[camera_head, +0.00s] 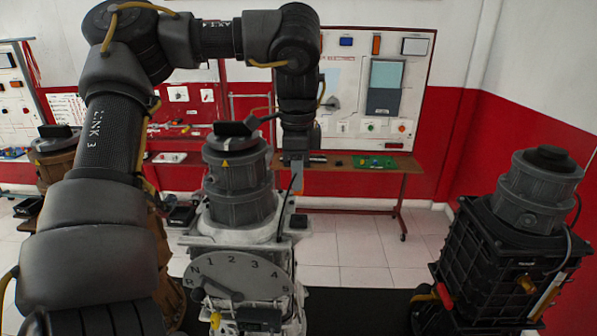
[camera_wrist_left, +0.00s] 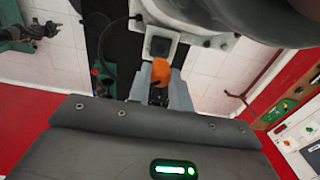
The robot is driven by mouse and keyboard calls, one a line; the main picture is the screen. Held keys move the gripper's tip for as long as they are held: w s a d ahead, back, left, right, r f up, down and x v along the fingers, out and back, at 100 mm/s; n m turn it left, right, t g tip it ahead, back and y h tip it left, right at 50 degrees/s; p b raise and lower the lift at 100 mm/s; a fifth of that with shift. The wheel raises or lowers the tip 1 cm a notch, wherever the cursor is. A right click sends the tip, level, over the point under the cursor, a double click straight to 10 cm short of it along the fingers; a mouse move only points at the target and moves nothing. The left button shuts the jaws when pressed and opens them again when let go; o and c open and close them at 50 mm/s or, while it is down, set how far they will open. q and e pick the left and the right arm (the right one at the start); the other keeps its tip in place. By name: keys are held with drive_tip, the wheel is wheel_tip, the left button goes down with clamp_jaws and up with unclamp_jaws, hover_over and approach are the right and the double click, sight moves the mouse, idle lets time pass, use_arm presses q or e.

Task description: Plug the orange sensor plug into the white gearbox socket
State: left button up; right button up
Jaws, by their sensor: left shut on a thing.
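The white gearbox (camera_head: 262,250) stands upright in the middle of the head view, with a grey gear dial on its near side. Its socket (camera_wrist_left: 160,46), a pale square housing with a dark opening, shows at the top middle of the wrist view. My left gripper (camera_wrist_left: 160,92) is shut on the orange sensor plug (camera_wrist_left: 161,71). The plug is right below the socket in the wrist view; whether they touch, I cannot tell. In the head view my left gripper (camera_head: 297,184) hangs down at the gearbox's right side, and the plug is not distinguishable there. My right gripper is not in view.
A black gearbox (camera_head: 500,262) stands at the right, and a brown one (camera_head: 55,160) is partly behind my arm at the left. A wooden table (camera_head: 375,184) stands by the back wall.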

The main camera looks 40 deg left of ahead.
sight(299, 194)
use_arm(q)
drive_tip(key=shift+w+f, duration=0.15)
drive_tip(key=shift+f, duration=2.75)
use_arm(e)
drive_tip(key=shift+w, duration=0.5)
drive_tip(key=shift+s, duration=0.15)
use_arm(q)
drive_tip(key=shift+d+f+b, duration=0.15)
drive_tip(key=shift+f+b, duration=0.25)
drive_tip(key=shift+f, duration=0.3)
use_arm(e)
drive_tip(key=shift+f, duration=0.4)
use_arm(q)
drive_tip(key=shift+s+f, duration=0.3)
drive_tip(key=shift+f, duration=0.15)
clamp_jaws()
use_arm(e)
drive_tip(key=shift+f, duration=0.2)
use_arm(q)
drive_tip(key=o, duration=0.8)
unclamp_jaws()
drive_tip(key=shift+w, duration=0.1)
drive_tip(key=shift+o, duration=1)
drive_tip(key=shift+w+r, duration=0.1)
drive_tip(key=shift+r, duration=0.05)
